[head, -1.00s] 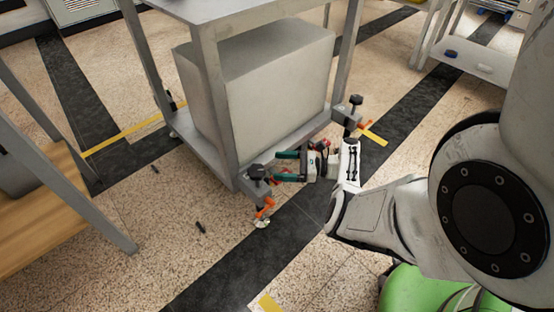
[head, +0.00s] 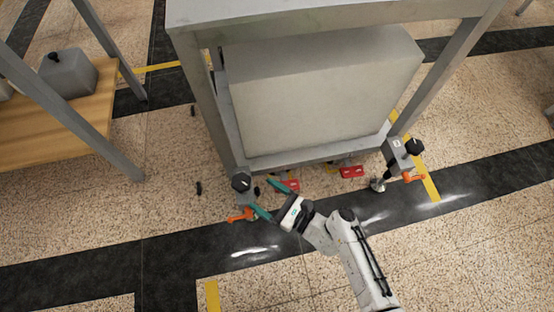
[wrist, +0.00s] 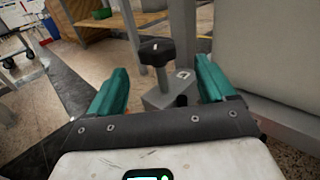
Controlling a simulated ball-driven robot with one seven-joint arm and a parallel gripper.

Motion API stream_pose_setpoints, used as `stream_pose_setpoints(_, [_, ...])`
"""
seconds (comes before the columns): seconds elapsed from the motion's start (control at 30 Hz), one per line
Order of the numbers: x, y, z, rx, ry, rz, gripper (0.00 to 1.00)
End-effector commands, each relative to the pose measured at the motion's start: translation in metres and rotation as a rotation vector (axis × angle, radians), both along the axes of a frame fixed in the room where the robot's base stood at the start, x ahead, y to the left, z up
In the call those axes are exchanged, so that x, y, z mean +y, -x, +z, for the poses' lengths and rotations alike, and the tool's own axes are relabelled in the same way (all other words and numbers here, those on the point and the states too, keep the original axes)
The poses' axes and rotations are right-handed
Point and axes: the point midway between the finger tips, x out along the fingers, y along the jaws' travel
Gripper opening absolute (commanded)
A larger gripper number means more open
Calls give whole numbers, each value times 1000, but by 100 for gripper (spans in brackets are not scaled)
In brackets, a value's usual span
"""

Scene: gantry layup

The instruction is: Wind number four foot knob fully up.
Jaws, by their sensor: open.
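A black foot knob (head: 241,181) stands on a grey bracket at the near left corner of the grey gantry frame, with an orange lever (head: 240,215) below it. In the wrist view the black knob (wrist: 157,50) sits upright on its threaded stem, above the grey bracket (wrist: 165,95). My gripper (head: 264,196) has two teal fingers, apart and empty, pointing at this knob from its right. In the wrist view the gripper (wrist: 162,68) frames the knob, which appears beyond the fingertips. A second black knob (head: 414,147) is at the right corner. I cannot read a number on either bracket.
A large grey block (head: 320,95) fills the frame above its low shelf. Red parts (head: 352,172) sit under the shelf edge. A wooden-shelved table (head: 60,125) stands at left. A small dark piece (head: 199,188) lies on the floor. The front floor is open.

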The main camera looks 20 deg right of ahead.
Motion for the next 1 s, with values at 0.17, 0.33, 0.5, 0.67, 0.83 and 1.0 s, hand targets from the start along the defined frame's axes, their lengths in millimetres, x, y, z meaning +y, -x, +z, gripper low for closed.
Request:
stream_pose_setpoints(0.17, [23, 5, 0, 12, -12, 15, 83])
stream_pose_setpoints(0.33, [37, -14, -1, 9, -11, 16, 83])
stream_pose_setpoints(0.5, [58, -38, -2, 10, -11, 15, 83])
stream_pose_setpoints(0.67, [75, -57, -1, 10, -11, 15, 83])
stream_pose_setpoints(0.83, [86, -69, 0, 11, -11, 13, 83])
stream_pose_setpoints(1.0, [89, -72, 0, 12, -11, 12, 83])
